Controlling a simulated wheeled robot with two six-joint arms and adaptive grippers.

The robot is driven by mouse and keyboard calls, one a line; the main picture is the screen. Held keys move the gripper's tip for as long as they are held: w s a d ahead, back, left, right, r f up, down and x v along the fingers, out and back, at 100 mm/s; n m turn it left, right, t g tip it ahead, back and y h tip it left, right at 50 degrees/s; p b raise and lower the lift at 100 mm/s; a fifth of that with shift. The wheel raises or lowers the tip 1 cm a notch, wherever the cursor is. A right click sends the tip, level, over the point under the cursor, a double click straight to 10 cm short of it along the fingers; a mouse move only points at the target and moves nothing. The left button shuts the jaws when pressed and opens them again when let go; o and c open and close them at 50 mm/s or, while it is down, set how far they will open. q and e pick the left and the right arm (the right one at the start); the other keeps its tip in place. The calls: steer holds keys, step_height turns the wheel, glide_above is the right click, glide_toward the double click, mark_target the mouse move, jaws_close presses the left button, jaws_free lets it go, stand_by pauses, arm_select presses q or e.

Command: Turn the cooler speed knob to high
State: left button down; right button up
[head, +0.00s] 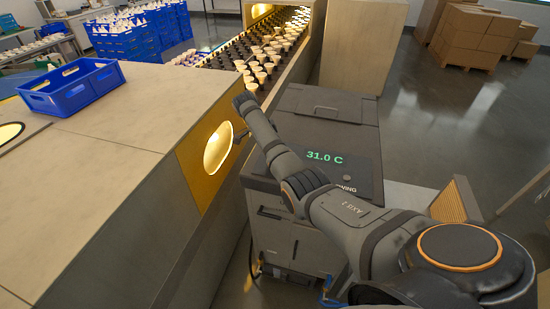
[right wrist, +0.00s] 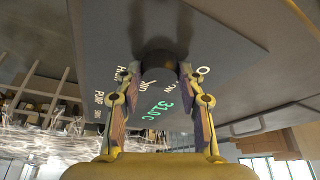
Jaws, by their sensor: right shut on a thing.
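The cooler (head: 325,118) is a dark grey box with a green 31.0 C readout (head: 324,157) on its sloped panel. In the right wrist view, its panel (right wrist: 228,60) and the same readout (right wrist: 153,110) appear rotated. The dark round speed knob (right wrist: 158,68) stands out from that panel, with small white lettering around it. My right gripper (right wrist: 160,72) is shut on the knob, one finger on each side. The knob's pointer direction cannot be read. In the head view my right arm crosses in front of the cooler and hides the knob. My left gripper is not in view.
A grey cabinet with a lit round opening (head: 217,148) stands left of the cooler. A blue crate (head: 72,87) sits on its top. A conveyor (head: 232,58) of bulbs runs behind. Stacked cartons (head: 474,38) stand back right, with open floor before them.

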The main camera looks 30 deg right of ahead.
steer(key=shift+w+m+g+y+b, duration=0.1)
steer(key=shift+m+g+y+b, duration=0.25)
steer(key=shift+m+b, duration=0.75)
steer(key=shift+d, duration=0.1)
steer(key=o, duration=1.2)
steer(key=shift+r, duration=0.1)
steer(key=v, duration=1.2)
